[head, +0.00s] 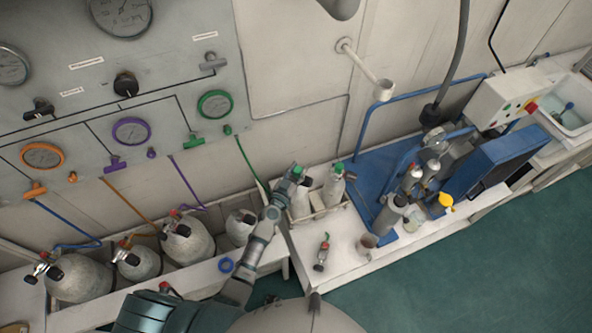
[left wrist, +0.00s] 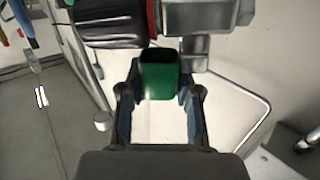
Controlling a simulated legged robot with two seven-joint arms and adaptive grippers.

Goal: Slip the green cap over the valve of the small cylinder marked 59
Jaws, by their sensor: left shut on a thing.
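In the head view my left gripper (head: 287,180) is at the tray on the white bench, over a pale small cylinder (head: 302,199) it partly hides. In the left wrist view my left gripper (left wrist: 160,95) is shut on the green cap (left wrist: 159,82); its dark open end faces a metal valve (left wrist: 205,18) with a black knob (left wrist: 110,24). The cap is close to the valve; I cannot tell if they touch. The green cap also shows small in the head view (head: 297,170). No number 59 is readable. My right gripper is not in view.
A second pale cylinder (head: 333,189) with a green top stands at the right in the tray (head: 322,212). Grey cylinders (head: 391,214) stand further right by a blue frame. Larger cylinders (head: 188,242) stand left.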

